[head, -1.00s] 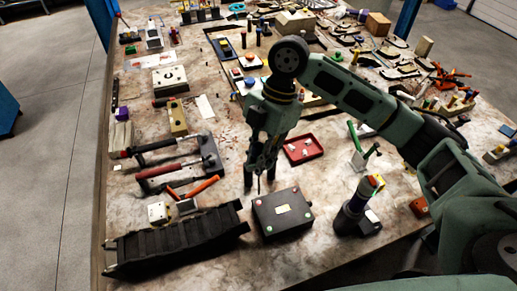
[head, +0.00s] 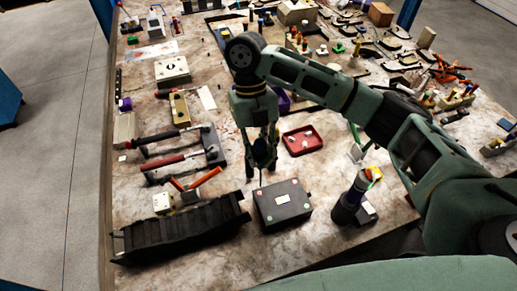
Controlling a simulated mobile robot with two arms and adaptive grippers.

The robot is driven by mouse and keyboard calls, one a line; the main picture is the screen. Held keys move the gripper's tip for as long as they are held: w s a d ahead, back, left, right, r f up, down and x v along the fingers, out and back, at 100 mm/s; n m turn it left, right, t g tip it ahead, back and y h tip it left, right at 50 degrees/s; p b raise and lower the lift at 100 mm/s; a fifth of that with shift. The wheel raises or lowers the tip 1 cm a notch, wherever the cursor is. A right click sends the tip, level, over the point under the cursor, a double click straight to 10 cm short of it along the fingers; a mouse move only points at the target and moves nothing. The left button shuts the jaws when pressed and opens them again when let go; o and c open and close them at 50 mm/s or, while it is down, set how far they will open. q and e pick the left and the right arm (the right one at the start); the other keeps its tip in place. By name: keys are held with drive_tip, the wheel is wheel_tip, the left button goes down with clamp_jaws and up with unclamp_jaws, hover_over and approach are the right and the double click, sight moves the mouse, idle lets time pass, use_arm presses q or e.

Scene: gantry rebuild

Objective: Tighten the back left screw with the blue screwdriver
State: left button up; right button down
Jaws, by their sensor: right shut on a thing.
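A dark box (head: 283,212) with a pale label on its lid and small coloured screw heads near its corners stands on the table at the front middle. My right gripper (head: 261,167) points down just behind the box's back left corner. It is shut on a dark bluish thing (head: 261,152), which looks like the blue screwdriver's handle. Its tip is hard to make out, and I cannot tell whether it touches a screw. The back left screw is small and hard to see. My left gripper is not in view.
A black ribbed tray-like piece (head: 180,235) lies left of the box. A dark cylinder (head: 350,200) stands to its right, and a red tray (head: 303,140) lies behind. Hammers (head: 175,160) lie at the left. The table in front of the box is bare.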

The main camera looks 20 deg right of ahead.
drive_tip(key=n, duration=0.1)
drive_tip(key=n+h+p, duration=0.1)
drive_tip(key=n, duration=0.1)
drive_tip(key=shift+a+r, duration=0.1)
drive_tip(key=shift+r, duration=0.15)
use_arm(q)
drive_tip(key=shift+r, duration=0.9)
use_arm(e)
drive_tip(key=shift+s+f+n, duration=0.1)
drive_tip(key=shift+f+n, duration=0.1)
drive_tip(key=shift+n, duration=0.3)
drive_tip(key=shift+r+p, duration=0.15)
drive_tip(key=shift+p, duration=0.3)
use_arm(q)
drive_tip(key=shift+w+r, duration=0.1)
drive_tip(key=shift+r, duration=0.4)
use_arm(e)
drive_tip(key=shift+m, duration=0.4)
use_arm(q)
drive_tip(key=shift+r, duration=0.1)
use_arm(e)
drive_tip(key=shift+w, duration=0.2)
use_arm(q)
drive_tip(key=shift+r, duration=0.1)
